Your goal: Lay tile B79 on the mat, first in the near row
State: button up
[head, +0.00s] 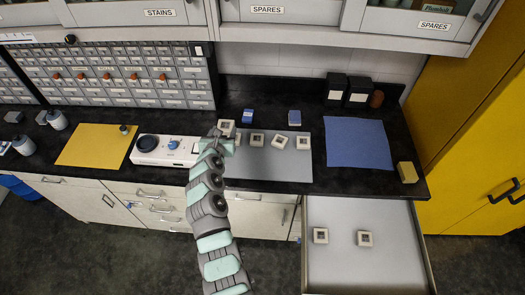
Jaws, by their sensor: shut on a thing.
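My gripper (226,136) is at the left end of a grey mat (262,172) on the black counter. It is shut on a white square tile (227,127) with a dark centre, at the mat's back left. I cannot tell whether this tile touches the surface. Three similar tiles stand to its right along the back of the grey mat: one (257,139), a tilted one (280,141) and one (303,142). Two more tiles, one (320,235) and another (364,239), lie in an open drawer. Tile codes are too small to read, so I cannot tell which is B79.
A blue mat (358,143) lies to the right and a yellow mat (92,146) to the left. A white device (165,151) stands beside the grey mat. Two blue boxes (248,115) (295,117) stand behind it. The open drawer (365,270) juts out at front right.

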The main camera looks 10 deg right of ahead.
jog(key=b, duration=0.8)
send_over(230, 167)
notch_tip(230, 167, down, 15)
jog(key=shift+f, duration=0.2)
jog(key=shift+f+b, duration=1.75)
jog(key=shift+f, duration=0.45)
jog(key=shift+a+f, duration=0.1)
jog(key=shift+f, duration=0.2)
jog(key=o, duration=1.5)
jog(key=shift+o, duration=0.2)
